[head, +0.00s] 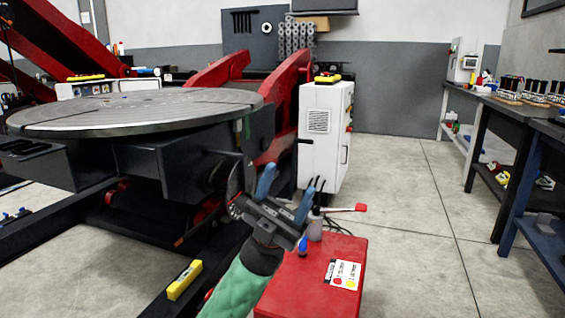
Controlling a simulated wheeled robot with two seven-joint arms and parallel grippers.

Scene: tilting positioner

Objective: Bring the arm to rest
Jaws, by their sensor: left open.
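My left gripper (288,188) is in the middle of the head view, with its green arm coming up from the bottom edge. Its two blue fingers stand apart, with nothing visible between them. In the picture it lies just right of the positioner's dark tilting body (165,160) and overlaps the rear part of a red box (330,262). I cannot tell how close it is to either. The positioner's round grey table (130,110) looks nearly level, at the left. My right gripper is not in view.
A dark bottle (315,228), a blue-handled tool and a red-tipped tool are at the red box. A yellow level (185,280) lies low left. A white cabinet (325,135) stands behind. Workbenches (520,110) line the right side. Floor (425,230) between is clear.

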